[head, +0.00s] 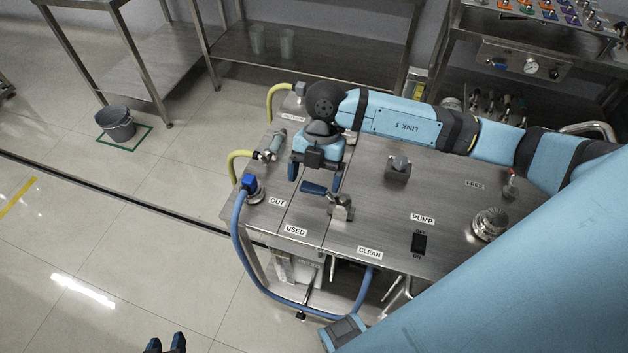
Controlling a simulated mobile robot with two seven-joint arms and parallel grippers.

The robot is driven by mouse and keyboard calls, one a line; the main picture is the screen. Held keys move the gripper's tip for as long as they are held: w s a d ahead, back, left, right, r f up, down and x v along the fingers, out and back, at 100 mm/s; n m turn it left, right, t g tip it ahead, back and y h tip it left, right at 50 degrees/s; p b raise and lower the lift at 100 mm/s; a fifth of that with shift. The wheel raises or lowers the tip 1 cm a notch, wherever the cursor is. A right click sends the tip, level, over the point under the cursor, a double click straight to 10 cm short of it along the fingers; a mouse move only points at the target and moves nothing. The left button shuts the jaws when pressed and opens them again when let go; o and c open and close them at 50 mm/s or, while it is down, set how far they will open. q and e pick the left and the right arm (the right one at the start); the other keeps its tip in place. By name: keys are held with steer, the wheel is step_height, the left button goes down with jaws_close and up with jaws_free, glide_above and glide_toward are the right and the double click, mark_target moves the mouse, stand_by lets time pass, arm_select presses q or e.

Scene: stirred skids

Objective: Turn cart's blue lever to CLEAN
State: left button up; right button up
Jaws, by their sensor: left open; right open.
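The blue lever (316,188) is on top of the steel cart (385,215). Its handle points left from a metal valve body (342,208), over the side with the USED label (296,230). The CLEAN label (369,253) is right of the valve body, near the cart's front edge. My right gripper (315,174) is open, fingers pointing down, just behind and over the lever handle. I cannot tell whether a finger touches it. My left gripper (165,343) is open at the bottom edge, well away from the cart; only its fingertips show.
A blue hose (238,235) loops from the OUT fitting (252,188) around the cart's front. A black pump switch (418,242), knobs and a grey-green cylinder (276,143) stand on the cart top. A bucket (116,124) sits on the floor at left, where floor is clear.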

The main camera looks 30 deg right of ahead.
steer(key=shift+x, duration=0.8)
steer(key=shift+r, duration=0.1)
steer(key=c, duration=1.1)
